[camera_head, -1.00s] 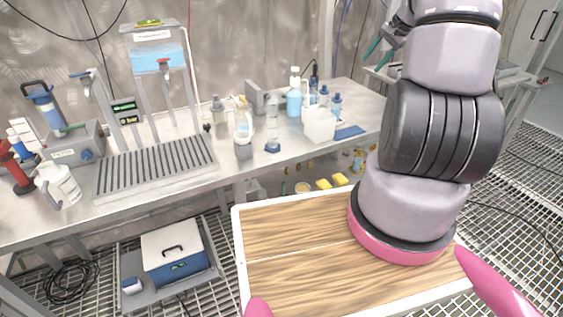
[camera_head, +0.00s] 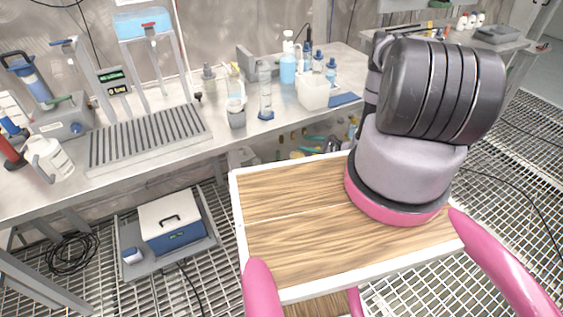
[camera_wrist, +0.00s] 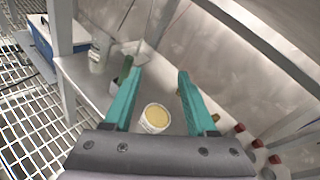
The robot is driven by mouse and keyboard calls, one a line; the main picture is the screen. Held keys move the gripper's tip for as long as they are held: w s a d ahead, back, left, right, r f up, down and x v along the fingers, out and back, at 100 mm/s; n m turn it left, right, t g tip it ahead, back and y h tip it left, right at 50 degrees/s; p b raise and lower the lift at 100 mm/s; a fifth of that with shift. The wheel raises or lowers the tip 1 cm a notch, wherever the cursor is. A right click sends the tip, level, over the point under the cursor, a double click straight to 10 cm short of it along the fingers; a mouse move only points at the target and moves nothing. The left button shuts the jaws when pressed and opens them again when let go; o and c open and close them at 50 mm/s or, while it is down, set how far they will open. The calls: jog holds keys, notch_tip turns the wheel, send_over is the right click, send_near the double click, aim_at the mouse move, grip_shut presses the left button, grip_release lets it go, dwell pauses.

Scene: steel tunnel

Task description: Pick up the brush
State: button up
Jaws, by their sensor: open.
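My gripper (camera_wrist: 160,76) is open and empty in the wrist view, its two teal fingers pointing over a grey shelf. A white round tub (camera_wrist: 155,118) with a pale yellow top stands on the shelf between and below the fingers. A dark green upright piece (camera_wrist: 127,70) shows just behind the left fingertip, close to it. I cannot tell whether it is the brush. No brush is clearly recognisable in either view. In the head view the jaws cannot be made out clearly.
The steel bench (camera_head: 150,165) carries a drain rack, bottles and a white container (camera_head: 313,92). A clear bottle (camera_wrist: 99,52) and a shelf post (camera_wrist: 62,30) are at left in the wrist view. My wooden-topped base is in front.

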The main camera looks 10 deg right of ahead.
aim_at(278, 152)
jog(key=s+a+f+m+t+h, duration=0.3)
jog(key=s+a+f+m+t, duration=0.25)
jog(key=a+f+m, duration=0.2)
jog(key=shift+m+h, duration=0.4)
jog(key=shift+m, duration=0.15)
jog(key=x, duration=1)
jog(key=shift+w+a+r, duration=0.1)
jog(key=shift+w+r, duration=0.2)
jog(key=shift+w, duration=0.1)
grip_shut()
